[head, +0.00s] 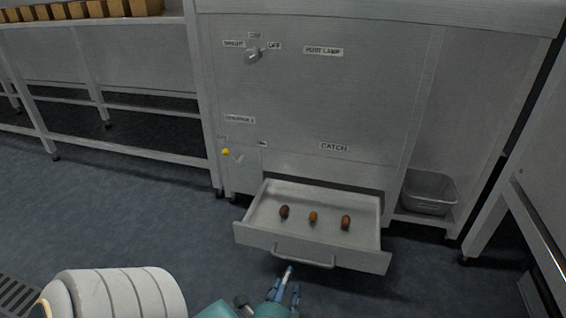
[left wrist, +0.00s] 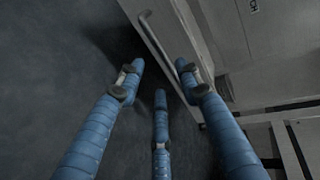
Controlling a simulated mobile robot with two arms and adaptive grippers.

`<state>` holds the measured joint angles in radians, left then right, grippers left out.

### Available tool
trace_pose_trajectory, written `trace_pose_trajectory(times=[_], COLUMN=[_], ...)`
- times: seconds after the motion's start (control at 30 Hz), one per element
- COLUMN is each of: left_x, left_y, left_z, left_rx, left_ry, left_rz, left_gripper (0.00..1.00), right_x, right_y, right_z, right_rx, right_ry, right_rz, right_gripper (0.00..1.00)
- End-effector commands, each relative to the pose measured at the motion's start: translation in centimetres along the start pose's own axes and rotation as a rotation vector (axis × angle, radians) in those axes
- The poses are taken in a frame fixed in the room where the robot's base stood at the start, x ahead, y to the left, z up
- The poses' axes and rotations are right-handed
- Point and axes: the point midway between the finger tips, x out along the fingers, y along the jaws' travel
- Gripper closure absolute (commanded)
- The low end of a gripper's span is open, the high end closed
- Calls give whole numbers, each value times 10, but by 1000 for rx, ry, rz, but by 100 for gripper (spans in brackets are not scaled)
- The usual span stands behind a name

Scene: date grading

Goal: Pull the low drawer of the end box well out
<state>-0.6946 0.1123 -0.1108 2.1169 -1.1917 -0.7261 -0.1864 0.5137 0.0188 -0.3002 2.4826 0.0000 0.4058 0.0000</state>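The low drawer (head: 262,236) of the end box (head: 310,100) stands pulled out under the CATCH label, with three brown dates inside. Its bar handle (head: 303,259) runs along the drawer front and also shows in the left wrist view (left wrist: 157,38). My left gripper (head: 286,284) is just in front of and below the handle, near its left part. In the left wrist view its blue fingers (left wrist: 160,85) are spread apart with nothing held between them. One fingertip is close to the handle; I cannot tell if it touches. My right gripper is out of view.
A grey bin (head: 429,190) sits on a low shelf right of the drawer. A knob (head: 254,56) and a yellow button (head: 226,152) are on the box front. A long bench (head: 120,152) stands at left. The floor left of the drawer is clear.

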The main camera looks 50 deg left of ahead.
Motion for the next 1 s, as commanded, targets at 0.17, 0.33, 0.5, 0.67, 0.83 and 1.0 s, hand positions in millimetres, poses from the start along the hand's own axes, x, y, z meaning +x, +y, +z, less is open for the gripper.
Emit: trace_pose_trajectory(times=[0.17,0.33,0.5,0.67,0.83,1.0], left_x=[-13,-25,-33,-34,-34,-34], left_y=[3,5,5,5,5,4], left_z=[0,1,1,0,1,1], left_rx=[0,-1,0,-1,-1,0], left_ry=[0,0,1,1,0,-1], left_rz=[2,2,1,1,1,0], left_gripper=[65,65,65,65,65,65], right_x=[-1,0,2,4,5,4], right_y=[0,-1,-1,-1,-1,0], right_z=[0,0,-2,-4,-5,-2], right_rx=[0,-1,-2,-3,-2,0], right_ry=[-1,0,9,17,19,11], right_rz=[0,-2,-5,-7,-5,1], right_gripper=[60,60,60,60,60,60])
